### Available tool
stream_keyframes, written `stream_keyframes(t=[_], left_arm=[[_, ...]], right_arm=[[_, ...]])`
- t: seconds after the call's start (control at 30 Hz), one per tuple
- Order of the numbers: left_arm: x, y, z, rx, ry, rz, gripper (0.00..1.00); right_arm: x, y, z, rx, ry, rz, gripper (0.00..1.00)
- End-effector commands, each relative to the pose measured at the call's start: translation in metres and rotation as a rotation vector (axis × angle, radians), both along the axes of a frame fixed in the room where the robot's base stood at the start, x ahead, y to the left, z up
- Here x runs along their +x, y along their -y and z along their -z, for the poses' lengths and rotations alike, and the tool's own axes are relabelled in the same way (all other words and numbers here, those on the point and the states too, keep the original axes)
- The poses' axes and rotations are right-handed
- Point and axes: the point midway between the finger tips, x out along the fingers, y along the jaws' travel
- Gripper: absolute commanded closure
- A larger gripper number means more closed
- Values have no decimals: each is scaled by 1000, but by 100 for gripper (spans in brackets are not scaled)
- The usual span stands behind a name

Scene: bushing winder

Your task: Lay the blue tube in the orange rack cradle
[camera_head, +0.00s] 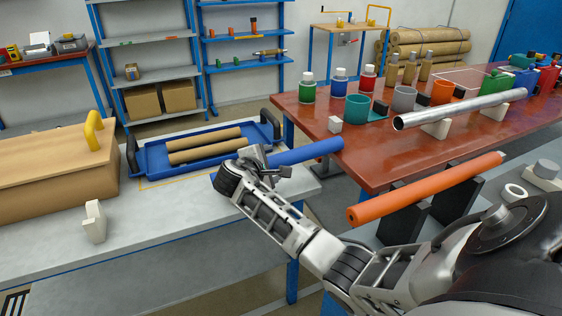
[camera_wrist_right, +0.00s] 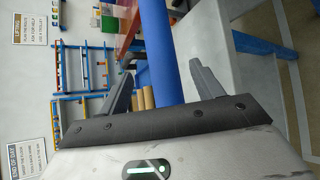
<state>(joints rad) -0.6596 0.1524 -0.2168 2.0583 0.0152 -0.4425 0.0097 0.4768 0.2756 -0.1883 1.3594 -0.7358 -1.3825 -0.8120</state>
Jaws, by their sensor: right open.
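The blue tube (camera_head: 306,152) shows at the right end of the pale table, its far end reaching past the table edge toward the red table. My right gripper (camera_head: 262,160) is at the near end of the tube and hides that end. In the right wrist view the open fingers (camera_wrist_right: 163,78) stand on either side of the blue tube (camera_wrist_right: 157,40), with gaps visible. What supports the tube is hidden. An orange tube (camera_head: 425,189) rests on dark cradle blocks (camera_head: 456,200) at the right; I cannot make out an orange-coloured cradle. My left gripper is not in view.
A blue tray (camera_head: 155,171) with cardboard tubes (camera_head: 205,152) lies behind my right gripper. A wooden box (camera_head: 55,150) and white block (camera_head: 94,222) stand at left. A metal tube (camera_head: 460,108) and several bottles occupy the red table (camera_head: 375,160).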

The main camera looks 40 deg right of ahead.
Motion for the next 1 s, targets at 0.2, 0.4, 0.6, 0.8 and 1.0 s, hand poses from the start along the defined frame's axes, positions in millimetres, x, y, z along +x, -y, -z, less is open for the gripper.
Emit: stream_keyframes(t=[0.2,0.4,0.6,0.8,1.0], left_arm=[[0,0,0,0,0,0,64],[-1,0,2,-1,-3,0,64],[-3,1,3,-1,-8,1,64],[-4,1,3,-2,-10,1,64],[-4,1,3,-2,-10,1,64]], right_arm=[[10,27,15,-1,-2,2,34],[17,40,22,-1,0,1,34],[17,41,22,0,0,0,34],[17,40,22,0,-1,0,85],[17,40,22,-1,1,0,89]])
